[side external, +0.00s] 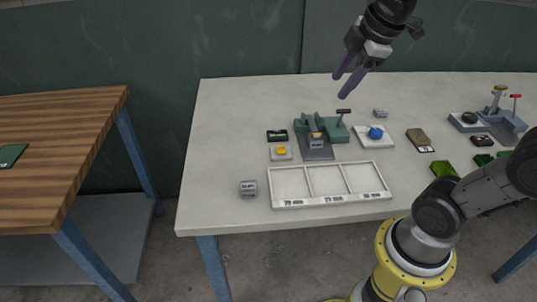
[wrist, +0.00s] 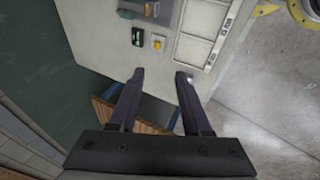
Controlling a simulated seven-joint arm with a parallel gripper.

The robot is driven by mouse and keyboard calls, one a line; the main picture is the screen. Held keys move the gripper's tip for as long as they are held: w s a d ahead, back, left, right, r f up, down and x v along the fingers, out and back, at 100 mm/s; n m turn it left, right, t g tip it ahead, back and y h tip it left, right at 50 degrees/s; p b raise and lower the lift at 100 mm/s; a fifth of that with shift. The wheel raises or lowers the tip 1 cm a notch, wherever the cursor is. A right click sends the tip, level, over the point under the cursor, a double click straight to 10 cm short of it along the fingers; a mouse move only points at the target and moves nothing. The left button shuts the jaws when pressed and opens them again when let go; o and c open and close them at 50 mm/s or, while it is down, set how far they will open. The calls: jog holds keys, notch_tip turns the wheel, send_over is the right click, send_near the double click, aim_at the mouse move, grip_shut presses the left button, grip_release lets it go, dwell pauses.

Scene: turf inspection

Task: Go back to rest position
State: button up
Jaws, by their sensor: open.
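My gripper (side external: 346,86) is raised above the back of the white table (side external: 225,150), with its two dark fingers apart. It also shows in the wrist view (wrist: 158,76), open with nothing between the fingertips. In the side view it hangs above a green fixture (side external: 337,132) with a grey plate and a lever, clear of it as far as I can tell. A white tray with three compartments (side external: 327,202) lies at the front of the table and looks empty.
A grey block (side external: 248,188) sits left of the tray. A yellow button box (side external: 281,153) and a blue button box (side external: 375,135) flank the fixture. Another lever fixture (side external: 505,122) stands at right. A wooden bench (side external: 60,140) is at left. The table's left side is mostly clear.

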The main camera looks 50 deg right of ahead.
jog(key=s+a+f+m+y, duration=0.1)
jog(key=s+a+f+m, duration=0.5)
jog(key=s+m, duration=0.3)
jog(key=shift+s+f+m+t, duration=0.3)
jog(key=shift+s+m+t, duration=0.1)
jog(key=shift+s, duration=0.15)
